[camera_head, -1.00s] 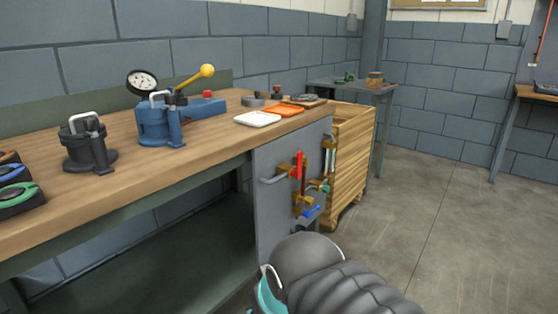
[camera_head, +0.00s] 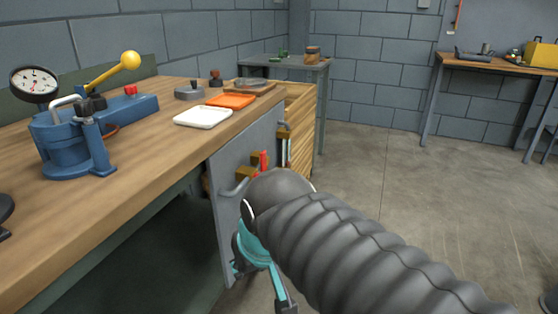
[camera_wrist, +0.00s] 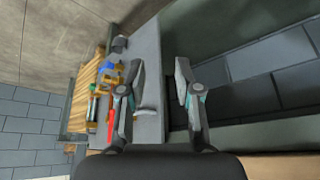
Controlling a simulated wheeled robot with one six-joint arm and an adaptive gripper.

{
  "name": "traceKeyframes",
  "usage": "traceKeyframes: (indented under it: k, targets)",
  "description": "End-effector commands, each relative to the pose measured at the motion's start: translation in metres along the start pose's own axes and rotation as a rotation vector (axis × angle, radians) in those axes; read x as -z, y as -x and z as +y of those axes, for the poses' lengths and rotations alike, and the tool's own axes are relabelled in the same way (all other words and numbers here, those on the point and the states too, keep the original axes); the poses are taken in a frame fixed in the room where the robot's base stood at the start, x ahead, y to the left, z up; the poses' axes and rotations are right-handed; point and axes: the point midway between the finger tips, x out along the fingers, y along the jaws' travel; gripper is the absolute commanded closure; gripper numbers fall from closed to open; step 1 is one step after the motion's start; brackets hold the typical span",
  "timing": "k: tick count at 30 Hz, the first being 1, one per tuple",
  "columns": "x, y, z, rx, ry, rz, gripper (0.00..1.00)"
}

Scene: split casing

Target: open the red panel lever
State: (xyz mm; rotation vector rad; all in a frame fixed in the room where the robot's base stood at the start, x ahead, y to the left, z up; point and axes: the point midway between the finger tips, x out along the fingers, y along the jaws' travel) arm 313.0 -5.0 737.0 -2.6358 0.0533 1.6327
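The red panel lever (camera_head: 263,159) is upright on the grey panel (camera_head: 226,190) at the bench end. My arm hides its lower part in the head view. In the wrist view the red lever (camera_wrist: 111,125) lies left of my gripper, partly beside the left finger. My gripper (camera_wrist: 160,68) is open and empty, its fingers well apart. The left finger overlaps the panel's face, and the right one is over the dark space under the bench.
A wooden crate (camera_head: 301,125) stands just beyond the panel. The bench (camera_head: 150,150) bears a blue gauge device (camera_head: 70,140), a white tray (camera_head: 203,117) and an orange tray (camera_head: 232,101). Other yellow, blue and green fittings crowd the panel.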

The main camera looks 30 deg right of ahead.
Motion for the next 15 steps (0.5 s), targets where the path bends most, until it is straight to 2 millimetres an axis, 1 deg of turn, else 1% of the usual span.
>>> traceKeyframes:
  k: [1, 2, 3, 7, 9, 11, 12, 14, 15]
  targets:
    - [0.018, 0.007, 0.002, -0.006, -0.03, -0.017, 0.67]
    - [0.028, 0.011, 0.004, -0.009, -0.049, -0.028, 0.67]
    - [0.043, 0.017, 0.006, -0.015, -0.079, -0.045, 0.67]
    - [0.095, 0.033, 0.018, -0.037, -0.187, -0.104, 0.67]
    - [0.122, 0.04, 0.026, -0.051, -0.249, -0.135, 0.67]
    - [0.144, 0.044, 0.034, -0.063, -0.301, -0.162, 0.67]
    - [0.158, 0.046, 0.039, -0.071, -0.335, -0.18, 0.67]
    - [0.179, 0.048, 0.048, -0.083, -0.386, -0.206, 0.67]
    - [0.193, 0.049, 0.054, -0.092, -0.42, -0.223, 0.67]
